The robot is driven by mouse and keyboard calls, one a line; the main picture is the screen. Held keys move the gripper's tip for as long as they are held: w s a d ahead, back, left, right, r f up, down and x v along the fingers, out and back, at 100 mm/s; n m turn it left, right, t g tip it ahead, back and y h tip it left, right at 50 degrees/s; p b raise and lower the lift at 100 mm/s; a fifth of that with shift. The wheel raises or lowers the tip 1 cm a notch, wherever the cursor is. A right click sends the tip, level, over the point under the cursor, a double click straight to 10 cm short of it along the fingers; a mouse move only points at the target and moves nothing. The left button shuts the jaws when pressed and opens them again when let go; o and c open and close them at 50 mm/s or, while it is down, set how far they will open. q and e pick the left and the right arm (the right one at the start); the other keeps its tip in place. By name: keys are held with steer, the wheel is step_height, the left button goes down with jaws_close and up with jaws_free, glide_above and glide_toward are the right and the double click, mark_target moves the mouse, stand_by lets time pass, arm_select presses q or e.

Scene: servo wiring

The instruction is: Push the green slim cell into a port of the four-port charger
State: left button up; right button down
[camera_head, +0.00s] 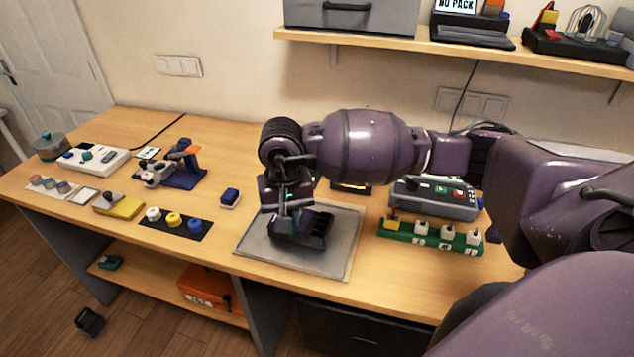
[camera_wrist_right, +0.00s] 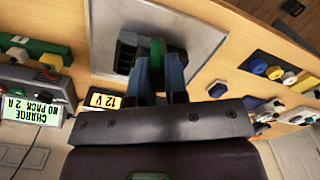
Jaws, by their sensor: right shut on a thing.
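The four-port charger looks to be the black block with slots (camera_head: 316,232) on the grey tray (camera_head: 345,263) in the head view. In the right wrist view the black block (camera_wrist_right: 127,52) shows dark slots. My right gripper (camera_wrist_right: 158,68) is shut on the green slim cell (camera_wrist_right: 157,47), which shows as a green strip between the fingers, over the block's near side. I cannot tell whether the cell's end is inside a port. In the head view my right gripper (camera_head: 288,212) is at the block's left part and mostly hides the cell. My left gripper is not in view.
A green strip with several white-topped pieces (camera_head: 430,236) and a grey charger unit (camera_head: 435,198) stand right of the tray. A small blue block (camera_head: 230,197) and a black mat with coloured knobs (camera_head: 177,223) lie to its left. A shelf (camera_head: 400,40) hangs above.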

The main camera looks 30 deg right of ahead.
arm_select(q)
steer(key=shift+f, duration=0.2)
arm_select(e)
steer(key=w+d+m, duration=0.1)
steer(key=d+m, duration=0.4)
steer(key=m, duration=0.7)
steer(key=w+d+m, duration=0.2)
steer(key=d+m, duration=0.3)
steer(key=m, duration=0.7)
steer(key=shift+w, duration=0.15)
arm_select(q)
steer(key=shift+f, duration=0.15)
arm_select(e)
steer(key=shift+a, duration=0.1)
arm_select(q)
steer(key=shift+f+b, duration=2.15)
steer(key=shift+b, duration=0.25)
arm_select(e)
steer(key=shift+f, duration=2.95)
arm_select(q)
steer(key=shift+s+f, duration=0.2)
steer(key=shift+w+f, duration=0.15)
